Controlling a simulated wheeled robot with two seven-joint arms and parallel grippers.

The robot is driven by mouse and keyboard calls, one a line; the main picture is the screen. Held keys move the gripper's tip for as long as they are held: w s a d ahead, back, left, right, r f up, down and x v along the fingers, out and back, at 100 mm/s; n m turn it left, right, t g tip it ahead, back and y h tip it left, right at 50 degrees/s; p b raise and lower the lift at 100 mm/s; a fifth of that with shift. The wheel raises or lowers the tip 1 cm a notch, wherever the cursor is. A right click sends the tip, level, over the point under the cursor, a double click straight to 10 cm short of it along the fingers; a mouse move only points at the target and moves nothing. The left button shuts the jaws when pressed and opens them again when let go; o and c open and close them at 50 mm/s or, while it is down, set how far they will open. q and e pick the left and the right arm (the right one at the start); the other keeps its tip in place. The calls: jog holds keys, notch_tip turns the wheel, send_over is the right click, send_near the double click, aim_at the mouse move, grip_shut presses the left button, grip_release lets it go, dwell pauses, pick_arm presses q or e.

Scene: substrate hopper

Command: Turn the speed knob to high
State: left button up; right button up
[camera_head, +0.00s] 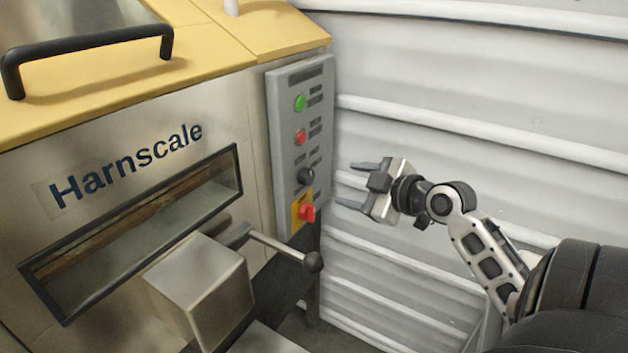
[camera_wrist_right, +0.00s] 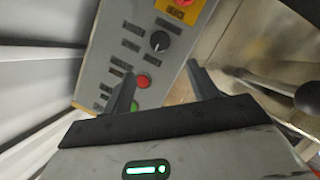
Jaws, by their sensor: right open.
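The speed knob (camera_head: 306,175) is a round dark knob on the grey control panel (camera_head: 285,100), between the red button above and the red switch below. In the right wrist view the knob (camera_wrist_right: 160,41) shows a light pointer line; its labels are too small to read. My right gripper (camera_head: 358,183) is open and empty, to the right of the panel in the head view, apart from the knob. In the right wrist view its two fingers (camera_wrist_right: 158,84) point toward the panel, with the knob beyond them. My left gripper is not in view.
A green button (camera_head: 300,102) and a red button (camera_head: 300,137) sit above the knob. A red switch (camera_head: 307,212) on a yellow plate sits below it. A lever with a black ball (camera_head: 313,262) sticks out from the hopper's front. A white ribbed wall (camera_head: 450,100) stands behind my right arm.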

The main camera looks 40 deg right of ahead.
aim_at(310, 178)
jog(key=x, duration=1.2)
jog(key=shift+f, duration=0.1)
jog(key=c, duration=1)
